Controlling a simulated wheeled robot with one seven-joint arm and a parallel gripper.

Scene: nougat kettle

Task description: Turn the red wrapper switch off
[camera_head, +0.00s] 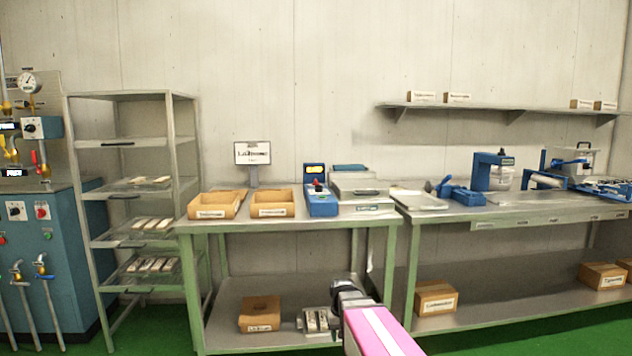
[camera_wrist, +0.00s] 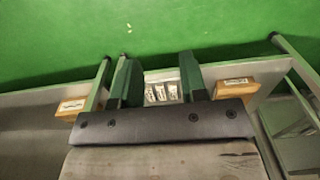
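I take this as the wrapper switch. My gripper (camera_head: 345,288) is low in front of this table, below and a little right of the unit, apart from it. In the wrist view my gripper (camera_wrist: 158,84) has its two dark fingers spread apart, with nothing held between them. The switch does not show in the wrist view.
Two cardboard trays (camera_head: 272,209) and a sign (camera_head: 253,153) stand left of the unit; a steel scale-like device (camera_head: 362,197) stands right. The table's front edge (camera_head: 290,221) lies between my gripper and the tabletop. A box (camera_head: 260,314) and bars (camera_head: 316,320) lie on the lower shelf.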

